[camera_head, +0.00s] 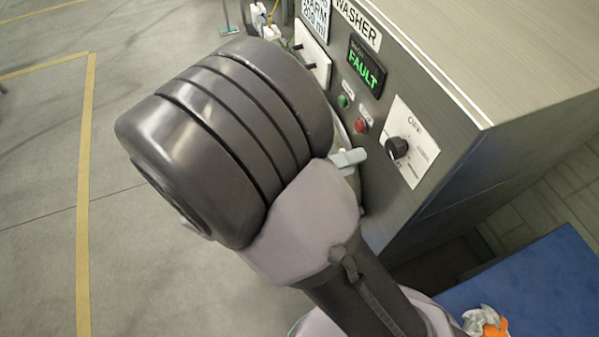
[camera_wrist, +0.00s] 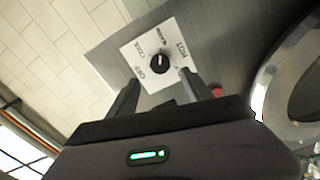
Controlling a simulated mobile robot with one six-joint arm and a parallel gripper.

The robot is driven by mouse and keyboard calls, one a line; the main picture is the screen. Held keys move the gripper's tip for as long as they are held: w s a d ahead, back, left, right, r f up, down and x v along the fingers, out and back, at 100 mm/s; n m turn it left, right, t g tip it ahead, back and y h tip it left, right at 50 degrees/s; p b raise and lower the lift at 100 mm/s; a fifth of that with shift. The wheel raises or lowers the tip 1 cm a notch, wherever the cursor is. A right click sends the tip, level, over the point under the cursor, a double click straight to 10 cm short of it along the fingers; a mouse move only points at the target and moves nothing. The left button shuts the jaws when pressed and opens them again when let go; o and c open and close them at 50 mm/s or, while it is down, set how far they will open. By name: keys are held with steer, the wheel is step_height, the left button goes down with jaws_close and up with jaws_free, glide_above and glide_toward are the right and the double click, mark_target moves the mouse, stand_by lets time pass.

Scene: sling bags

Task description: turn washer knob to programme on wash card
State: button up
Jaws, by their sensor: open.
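The washer (camera_head: 470,70) has a black round knob (camera_head: 397,148) on a white dial plate (camera_head: 420,150). In the wrist view the knob (camera_wrist: 160,63) sits beyond and between the fingertips of my open, empty gripper (camera_wrist: 159,77). I see no contact. Small words ring the dial, one looking like HOT; I cannot surely tell where the knob points. The wash card (camera_head: 315,14), cut off at the top edge of the head view, seems to read WARM and 200 ml.
A display (camera_head: 366,67) shows FAULT in green. Below it are a green button (camera_head: 343,101) and a red button (camera_head: 361,126), close left of the dial. A blue surface (camera_head: 540,280) lies at lower right. The floor at left is open.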

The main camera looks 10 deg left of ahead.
steer(key=p+v, duration=0.1)
steer(key=v, duration=0.8)
steer(key=shift+a+p, duration=0.15)
steer(key=shift+p, duration=0.2)
